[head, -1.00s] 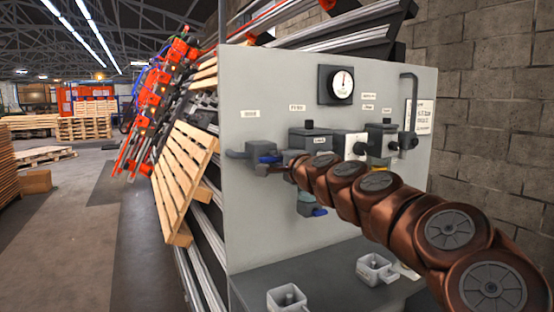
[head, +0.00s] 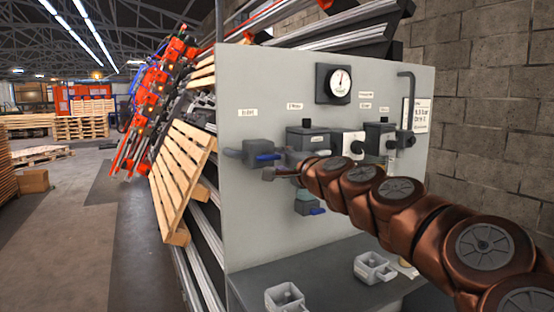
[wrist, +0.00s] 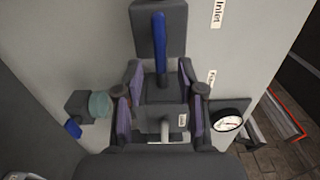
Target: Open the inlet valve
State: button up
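The inlet valve is a dark grey block (head: 255,152) at the left of the grey panel, under a small label. Its blue lever (head: 267,157) points right, along the panel. Contact cannot be told. In the head view my gripper (head: 270,173) is just below and in front of the lever.
Grey cups (head: 285,297) stand on the lower ledge. A brick wall is at right.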

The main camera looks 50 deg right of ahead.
jog(key=shift+v, duration=1.7)
jog(key=w+a+f+n+y, duration=0.4)
jog(key=w+a+n, duration=0.1)
jog(key=a, duration=0.6)
jog(key=s+a+f+n+g+y, duration=0.25)
jog(key=a+f+n+g, duration=0.25)
jog(key=a+f, duration=0.55)
jog(key=s+a+f+n+g+y, duration=0.1)
jog(key=a+f+n+g+y, duration=0.3)
jog(key=a+f, duration=0.65)
jog(key=s+a+f+n+g+h, duration=0.2)
jog(key=s+a+f+n+g, duration=0.4)
jog(key=s, duration=0.4)
jog(key=s+d+f+n+g+h, duration=0.1)
jog(key=s+f+g, duration=0.15)
jog(key=s, duration=0.45)
jog(key=s+f+n+g+h, duration=0.1)
jog(key=s+f+g+h, duration=0.15)
jog(key=s, duration=0.45)
notch_tip(320, 180, up, 13)
jog(key=t+p, duration=0.1)
jog(key=p, duration=1.2)
jog(key=shift+d+r+y, duration=0.2)
jog(key=shift+y, duration=0.2)
